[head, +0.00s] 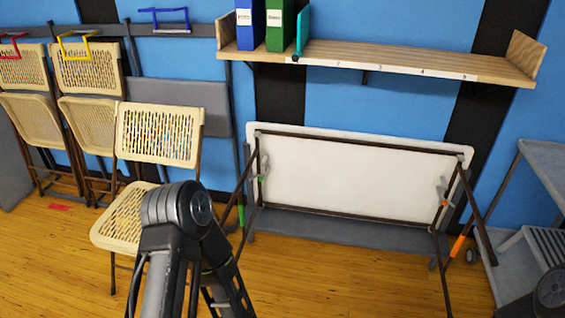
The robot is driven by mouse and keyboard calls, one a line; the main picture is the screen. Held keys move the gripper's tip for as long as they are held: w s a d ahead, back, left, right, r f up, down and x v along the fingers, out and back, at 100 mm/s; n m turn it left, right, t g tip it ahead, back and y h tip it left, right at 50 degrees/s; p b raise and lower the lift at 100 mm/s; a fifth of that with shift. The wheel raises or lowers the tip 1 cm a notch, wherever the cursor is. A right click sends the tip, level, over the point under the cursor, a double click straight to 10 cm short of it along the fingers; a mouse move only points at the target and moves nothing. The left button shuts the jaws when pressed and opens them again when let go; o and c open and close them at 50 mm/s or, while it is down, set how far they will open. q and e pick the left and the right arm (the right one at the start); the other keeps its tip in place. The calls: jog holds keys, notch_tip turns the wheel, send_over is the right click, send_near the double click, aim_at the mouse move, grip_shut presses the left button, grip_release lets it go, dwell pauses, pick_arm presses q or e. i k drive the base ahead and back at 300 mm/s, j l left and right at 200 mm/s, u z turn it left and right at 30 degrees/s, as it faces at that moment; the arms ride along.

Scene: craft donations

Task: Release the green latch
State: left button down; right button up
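A folding table (365,190) leans on its side against the wall, its white underside facing me and its brown legs swung out. A small green latch (262,179) is at the left inner side of the table; it is too small to tell its position. A green sleeve (241,216) is on the left leg. An orange-red latch (444,203) is at the right side, and an orange sleeve (458,246) is on the right leg. My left arm rises in front of the chair, left of the table; its gripper is not visible. My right gripper is not visible.
An unfolded cream chair (158,137) stands left of the table. Folded chairs (90,75) hang behind it under red and yellow hooks; a blue hook (165,18) is beside them. A wooden shelf (400,58) with binders is above. A grey cart (545,160) stands at right.

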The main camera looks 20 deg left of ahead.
aim_at(260, 179)
jog(key=i+j+z, duration=0.2)
jog(key=i+j, duration=0.4)
jog(key=i, duration=0.35)
jog(key=i+j+z, duration=0.2)
jog(key=i+j, duration=0.6)
jog(key=i, duration=0.1)
